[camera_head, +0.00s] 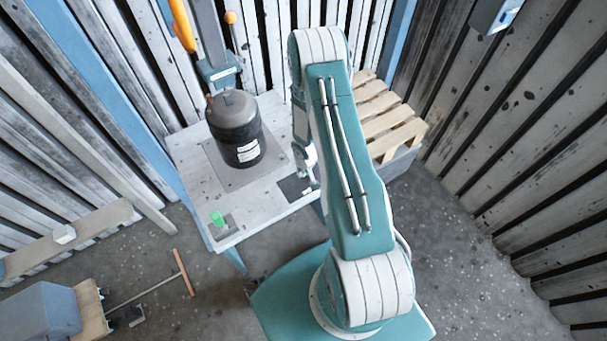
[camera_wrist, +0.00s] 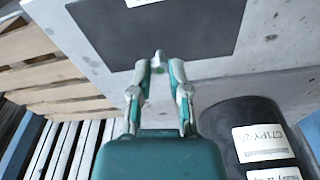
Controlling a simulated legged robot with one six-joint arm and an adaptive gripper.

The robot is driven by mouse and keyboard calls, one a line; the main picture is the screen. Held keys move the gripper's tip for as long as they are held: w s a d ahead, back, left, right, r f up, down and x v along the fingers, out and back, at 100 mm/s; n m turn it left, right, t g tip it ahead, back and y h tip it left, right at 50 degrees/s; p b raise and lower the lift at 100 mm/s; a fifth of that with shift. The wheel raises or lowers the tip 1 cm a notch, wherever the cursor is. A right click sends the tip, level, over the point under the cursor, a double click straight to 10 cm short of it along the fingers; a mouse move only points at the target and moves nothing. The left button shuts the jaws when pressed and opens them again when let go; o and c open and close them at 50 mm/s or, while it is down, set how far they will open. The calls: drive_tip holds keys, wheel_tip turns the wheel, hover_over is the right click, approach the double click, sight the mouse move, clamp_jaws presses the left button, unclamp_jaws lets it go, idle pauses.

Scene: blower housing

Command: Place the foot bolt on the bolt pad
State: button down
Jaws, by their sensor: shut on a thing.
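My gripper (camera_wrist: 159,68) is shut on a small pale metal piece, the foot bolt (camera_wrist: 159,60), whose end shows between the fingertips in the wrist view. A dark rectangular pad (camera_wrist: 185,28) lies on the table just beyond the fingertips; the height of the bolt above the table is hard to tell. In the head view the dark pad (camera_head: 297,187) is at the table's front right, and my gripper (camera_head: 309,178) is beside its right part, partly hidden by my arm. The bolt cannot be made out there.
A dark cylindrical housing (camera_head: 235,130) stands on a grey plate (camera_head: 226,178) on the table (camera_head: 190,160). A green piece (camera_head: 217,218) sits on a small grey patch at the front left corner. Wooden pallets (camera_head: 390,120) are stacked to the right.

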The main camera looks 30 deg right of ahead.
drive_tip(key=shift+a+f, duration=0.3)
drive_tip(key=shift+f, duration=0.55)
drive_tip(key=shift+d+f, duration=0.15)
drive_tip(key=shift+f, duration=0.05)
drive_tip(key=shift+f, duration=0.1)
drive_tip(key=c, duration=0.6)
unclamp_jaws()
